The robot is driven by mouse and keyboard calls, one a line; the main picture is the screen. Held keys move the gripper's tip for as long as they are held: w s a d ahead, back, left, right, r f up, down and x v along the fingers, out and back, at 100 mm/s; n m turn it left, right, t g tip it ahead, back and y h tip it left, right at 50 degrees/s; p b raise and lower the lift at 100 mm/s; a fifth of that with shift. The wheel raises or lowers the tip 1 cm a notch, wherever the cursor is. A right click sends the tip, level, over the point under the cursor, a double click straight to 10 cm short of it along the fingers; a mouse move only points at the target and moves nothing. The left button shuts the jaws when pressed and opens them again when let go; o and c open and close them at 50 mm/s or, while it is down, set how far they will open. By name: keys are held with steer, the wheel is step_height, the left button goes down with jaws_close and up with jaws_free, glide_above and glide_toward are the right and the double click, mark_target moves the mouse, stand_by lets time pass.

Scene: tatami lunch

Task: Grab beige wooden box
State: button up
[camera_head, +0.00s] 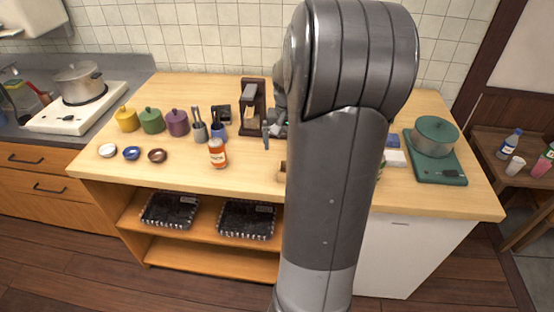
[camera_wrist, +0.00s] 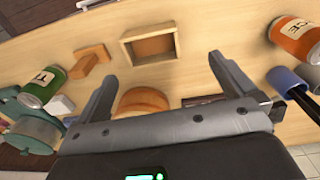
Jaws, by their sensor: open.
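The beige wooden box (camera_wrist: 128,52) is a small open-topped box with a darker inside. It lies on the wooden counter in the upper middle of the wrist view. My gripper (camera_wrist: 162,70) is open and empty, its two fingers spread apart. The box shows just beyond the fingertips, roughly between them, and the fingers are not around it. In the head view my arm covers most of this part of the counter; only a small beige piece (camera_head: 282,173) shows at its left edge, and I cannot tell if it is the box.
In the wrist view, a round orange-brown wooden object (camera_wrist: 146,99) shows between the fingers. An orange-labelled jar (camera_wrist: 295,40) and blue cup (camera_wrist: 285,80) are right. A green pot (camera_head: 434,137) stands at the counter's right.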

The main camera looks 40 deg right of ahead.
steer(key=shift+m, duration=0.3)
steer(key=f, duration=0.4)
steer(key=d+f, duration=0.1)
steer(key=f, duration=0.3)
steer(key=d+f, duration=0.1)
steer(key=f, duration=0.3)
steer(key=shift+s+d+f, duration=0.1)
steer(key=shift+s+d, duration=0.1)
steer(key=shift+c, duration=0.2)
steer(key=c, duration=0.8)
